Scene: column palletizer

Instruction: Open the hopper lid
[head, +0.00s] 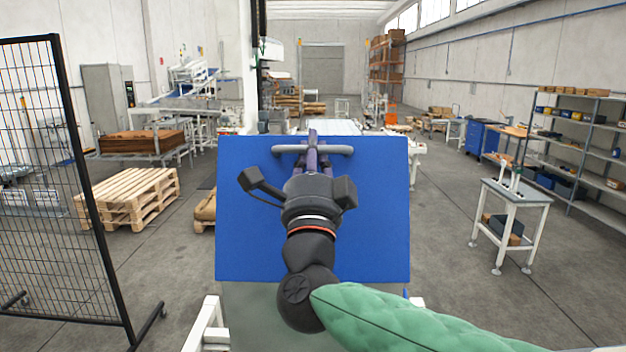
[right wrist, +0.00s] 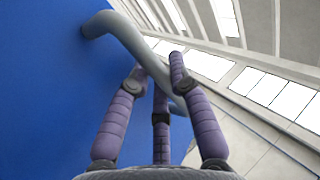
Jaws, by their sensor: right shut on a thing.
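The hopper lid (head: 250,215) is a flat blue panel in the middle of the head view, facing me. How far it is tilted is hard to tell. A grey bar handle (head: 342,150) runs across near its top edge. My right gripper (head: 312,148) is at the middle of this handle, its purple fingers shut around the bar. In the right wrist view the fingers (right wrist: 158,72) close on the grey handle (right wrist: 112,24), which stands off the blue lid (right wrist: 50,90). My right wrist and arm hide the lid's centre. My left gripper is not in view.
A grey hopper body (head: 255,315) shows below the lid, with a white frame (head: 205,325) beside it. A black mesh fence (head: 68,190) and wooden pallets (head: 128,195) are at left. A small table (head: 515,195) stands at right.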

